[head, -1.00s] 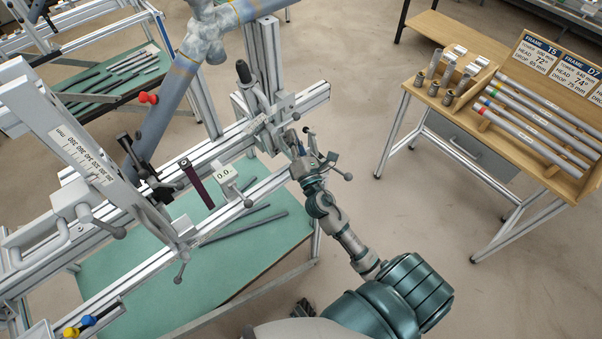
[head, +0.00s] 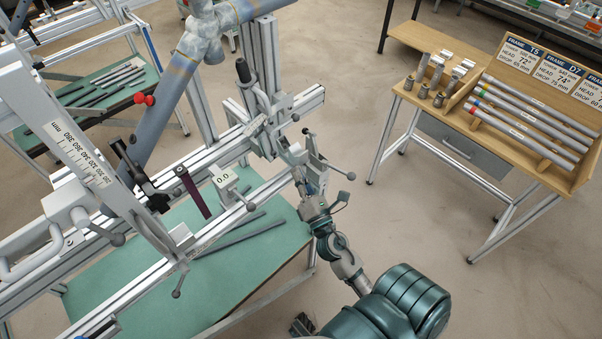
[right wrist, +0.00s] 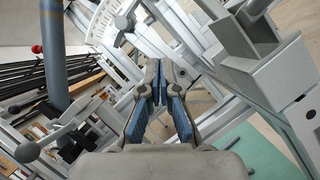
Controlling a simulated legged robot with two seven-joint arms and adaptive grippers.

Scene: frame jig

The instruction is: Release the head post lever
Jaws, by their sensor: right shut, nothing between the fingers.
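The head post (head: 268,65) is an upright aluminium profile at the far end of the frame jig (head: 215,150). A clamp with a black handle (head: 242,70) sits beside it. Near the post's foot are a small ball-ended lever (head: 308,131) and another ball knob (head: 350,176); I cannot tell which is the head post lever. My right gripper (head: 291,153) is close to these fittings at the jig's right end. In the right wrist view its blue-padded fingers (right wrist: 160,97) are shut and empty, with grey brackets (right wrist: 262,70) to their right. My left gripper is out of view.
A blue-grey tube (head: 175,95) slants across the jig. A wooden bench (head: 500,125) with tubes and frame cards stands right. Open floor lies between bench and jig.

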